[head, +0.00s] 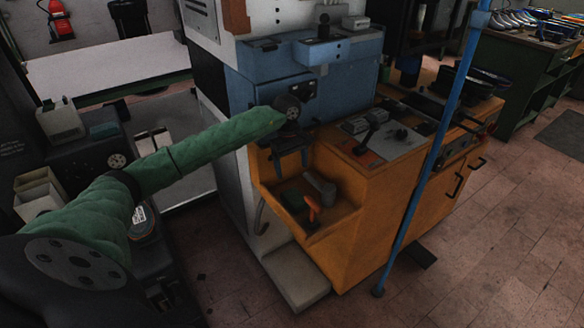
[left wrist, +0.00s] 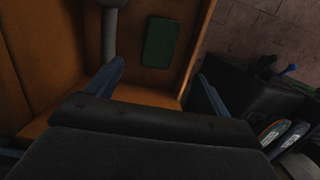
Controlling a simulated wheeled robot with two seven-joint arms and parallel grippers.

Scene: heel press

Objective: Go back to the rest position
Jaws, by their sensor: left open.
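My left arm, in a green sleeve, reaches in from the left of the head view. Its gripper (head: 291,160) points down over the orange bay at the front of the machine. In the left wrist view the two blue-grey fingers of this gripper (left wrist: 158,88) stand wide apart with nothing between them. A green block (left wrist: 159,42) lies in the bay beyond the fingers; it also shows in the head view (head: 293,199). My right gripper is in neither view.
The blue machine body (head: 270,68) stands close behind the gripper. A blue pole (head: 432,165) rises at the right. Open tiled floor (head: 490,235) lies beyond it.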

